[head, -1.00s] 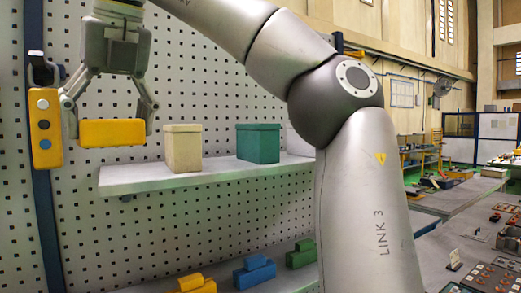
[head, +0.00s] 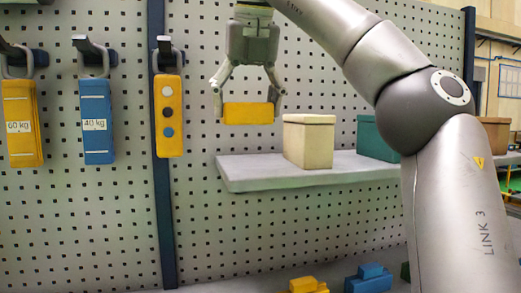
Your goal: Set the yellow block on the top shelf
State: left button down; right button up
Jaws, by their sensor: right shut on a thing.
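My right gripper (head: 247,104) hangs down from the top of the head view. It is shut on the yellow block (head: 248,113), one finger at each end. The block is level and held in the air, above the left part of the grey shelf (head: 265,179), with a gap below it. On the shelf, a beige box (head: 309,142) stands just right of the block, and a green box (head: 375,139) stands farther right, partly hidden by my arm. My left gripper is not in view.
Left of the shelf, a yellow control pendant (head: 168,118), a blue 40 kg weight (head: 97,122) and a yellow 60 kg weight (head: 21,125) hang on the perforated wall. Below are a yellow piece (head: 308,286) and a blue piece (head: 369,279). The shelf's left end is bare.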

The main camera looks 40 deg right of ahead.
jog(key=w+d+f, duration=0.1)
jog(key=d+f, duration=0.1)
jog(key=f, duration=0.1)
jog(key=w+d+f, duration=0.1)
jog(key=shift+w+d+f, duration=0.3)
jog(key=shift+w+d, duration=0.05)
jog(key=shift+s+d+f, duration=0.15)
jog(key=shift+d+f, duration=0.1)
jog(key=shift+s+d+f, duration=0.1)
jog(key=shift+d+f, duration=0.2)
jog(key=shift+f, duration=0.45)
jog(key=shift+x, duration=0.95)
jog(key=shift+a+f, duration=0.1)
jog(key=shift+f, duration=0.2)
jog(key=shift+s, duration=0.15)
jog(key=o, duration=0.7)
jog(key=shift+a+f, duration=0.1)
jog(key=shift+f, duration=0.1)
jog(key=o, duration=0.4)
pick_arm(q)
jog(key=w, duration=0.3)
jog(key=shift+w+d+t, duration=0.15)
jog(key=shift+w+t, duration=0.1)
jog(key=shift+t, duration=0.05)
